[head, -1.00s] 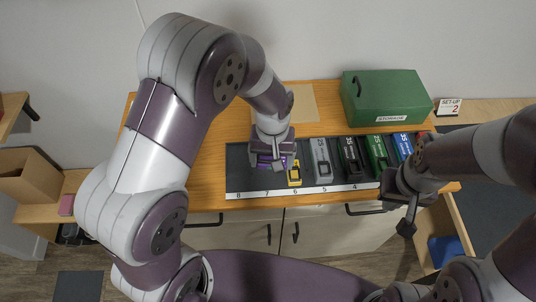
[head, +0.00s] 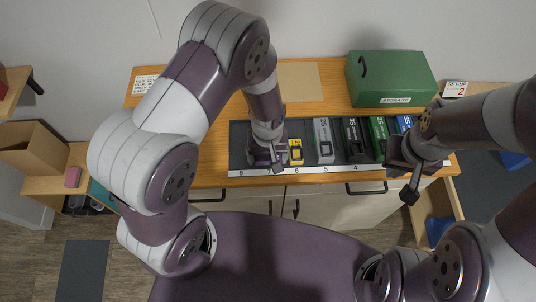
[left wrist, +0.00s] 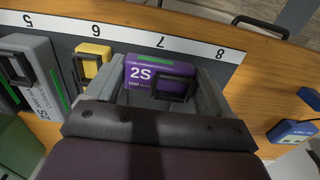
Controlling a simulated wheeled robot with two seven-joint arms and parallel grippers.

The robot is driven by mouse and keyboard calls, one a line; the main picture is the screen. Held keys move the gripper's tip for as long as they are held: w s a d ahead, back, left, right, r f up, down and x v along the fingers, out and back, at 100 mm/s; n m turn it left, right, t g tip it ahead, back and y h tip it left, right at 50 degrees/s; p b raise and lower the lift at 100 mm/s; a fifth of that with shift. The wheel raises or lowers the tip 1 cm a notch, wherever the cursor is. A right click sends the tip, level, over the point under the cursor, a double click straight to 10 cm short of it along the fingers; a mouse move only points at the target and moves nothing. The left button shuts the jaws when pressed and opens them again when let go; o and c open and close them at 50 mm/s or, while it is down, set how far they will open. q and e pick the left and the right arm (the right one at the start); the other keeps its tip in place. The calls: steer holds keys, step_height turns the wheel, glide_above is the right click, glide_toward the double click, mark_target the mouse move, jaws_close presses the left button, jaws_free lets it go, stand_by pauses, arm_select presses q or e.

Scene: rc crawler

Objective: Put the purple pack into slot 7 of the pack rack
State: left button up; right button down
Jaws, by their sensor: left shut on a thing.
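The purple pack (left wrist: 155,72), marked 2S, is between the fingers of my left gripper (left wrist: 166,88) in the left wrist view. It is over the rack place marked 7, beside the yellow pack (left wrist: 93,60); whether it rests on the rack floor I cannot tell.
Grey (head: 324,140), black (head: 354,139), green (head: 379,135) and blue packs stand to the right of the yellow one. The slot marked 8 looks empty. A green storage box (head: 390,78) is behind the rack. A blue object (left wrist: 291,132) lies on the table in the left wrist view.

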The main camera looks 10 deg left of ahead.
arm_select(q)
steer(key=shift+f, duration=0.65)
steer(key=shift+w+d+f, duration=0.1)
steer(key=shift+w+f, duration=0.15)
steer(key=shift+f, duration=0.15)
steer(key=o, duration=0.9)
steer(key=shift+s, duration=0.15)
